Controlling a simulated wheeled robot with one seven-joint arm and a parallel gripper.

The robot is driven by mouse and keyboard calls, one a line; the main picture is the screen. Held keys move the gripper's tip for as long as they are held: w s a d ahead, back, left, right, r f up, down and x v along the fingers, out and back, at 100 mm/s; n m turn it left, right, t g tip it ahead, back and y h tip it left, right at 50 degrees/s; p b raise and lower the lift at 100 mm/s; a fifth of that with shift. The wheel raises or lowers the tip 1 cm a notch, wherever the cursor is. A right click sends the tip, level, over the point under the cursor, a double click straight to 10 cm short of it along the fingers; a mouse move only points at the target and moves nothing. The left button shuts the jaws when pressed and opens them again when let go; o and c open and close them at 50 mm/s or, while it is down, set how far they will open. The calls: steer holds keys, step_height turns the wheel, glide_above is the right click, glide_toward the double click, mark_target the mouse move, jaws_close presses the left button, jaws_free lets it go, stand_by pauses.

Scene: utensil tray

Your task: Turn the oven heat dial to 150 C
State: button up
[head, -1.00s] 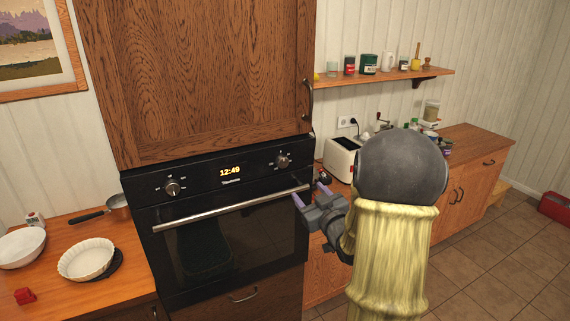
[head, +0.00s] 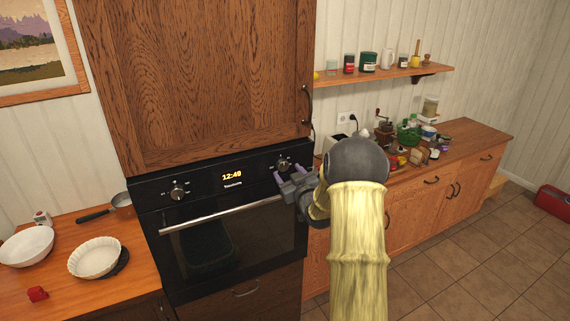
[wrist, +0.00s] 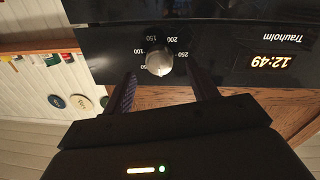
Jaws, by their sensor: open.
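The oven (head: 225,262) has a black front panel with two round knobs. The heat dial (wrist: 159,61) is a silver knob ringed by numbers such as 100, 150, 200 and 250, which show upside down in the wrist view. It is the right-hand knob (head: 284,163) in the head view. I cannot make out where its pointer stands. My gripper (head: 287,172) is open in front of this knob. In the wrist view its two fingers (wrist: 160,75) lie on either side of the dial, with gaps showing and no clear contact.
The left knob (head: 180,194) and the clock display (head: 232,175) reading 12:49 share the panel. The oven handle (head: 215,215) runs below. A wooden cabinet (head: 200,80) hangs above. The left counter holds a white bowl (head: 27,245) and a fluted dish (head: 94,257).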

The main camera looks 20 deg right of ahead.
mark_target(284, 167)
steer(key=shift+w+p, duration=0.55)
steer(key=shift+w, duration=1.1)
steer(key=c, duration=1)
